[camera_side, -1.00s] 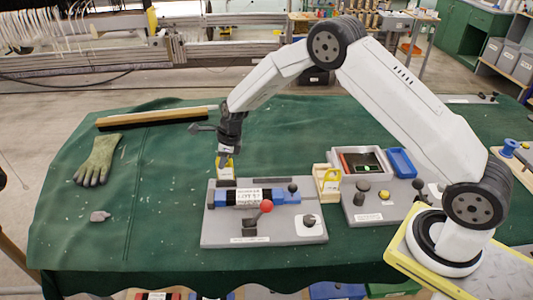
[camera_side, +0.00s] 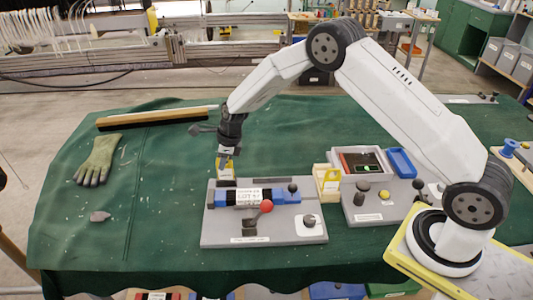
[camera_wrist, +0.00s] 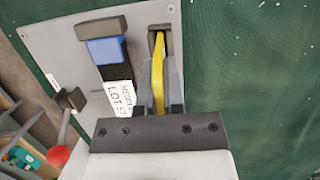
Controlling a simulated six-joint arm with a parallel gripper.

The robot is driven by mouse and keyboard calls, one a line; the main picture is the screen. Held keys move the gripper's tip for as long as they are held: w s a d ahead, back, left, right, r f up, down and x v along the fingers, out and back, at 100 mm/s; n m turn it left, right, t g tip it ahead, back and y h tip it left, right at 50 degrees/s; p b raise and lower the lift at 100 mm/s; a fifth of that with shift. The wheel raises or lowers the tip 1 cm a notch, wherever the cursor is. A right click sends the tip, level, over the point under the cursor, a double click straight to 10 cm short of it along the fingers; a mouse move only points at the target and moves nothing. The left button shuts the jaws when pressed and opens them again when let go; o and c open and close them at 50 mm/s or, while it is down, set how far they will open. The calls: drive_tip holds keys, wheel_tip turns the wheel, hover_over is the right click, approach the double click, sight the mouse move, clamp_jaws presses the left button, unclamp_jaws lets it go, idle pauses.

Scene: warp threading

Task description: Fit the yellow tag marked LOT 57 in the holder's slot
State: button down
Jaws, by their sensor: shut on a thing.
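My gripper (camera_side: 226,158) is shut on a yellow tag (camera_wrist: 157,80), which hangs below the fingers; in the wrist view the fingers (camera_wrist: 158,88) flank it on both sides. I see the tag nearly edge-on there, so its marking cannot be read. The dark grey holder (camera_wrist: 167,33) with its narrow slot stands at the back left corner of the grey plate. The tag's far end lines up with the slot in the wrist view. I cannot tell whether its lower edge is inside the slot or just above it.
The grey plate (camera_side: 218,232) carries a blue-and-black cylinder with a white LOT label (camera_side: 248,197) and a red-knobbed lever (camera_side: 266,206). A wooden stand (camera_side: 320,172) with another yellow tag (camera_side: 331,181) is to the right. A glove (camera_side: 97,160) and brush (camera_side: 155,119) lie left on the green cloth.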

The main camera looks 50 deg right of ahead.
drive_tip(key=shift+f, duration=0.15)
drive_tip(key=shift+c, duration=1.8)
unclamp_jaws()
drive_tip(key=shift+r, duration=0.2)
drive_tip(key=shift+r, duration=3.3)
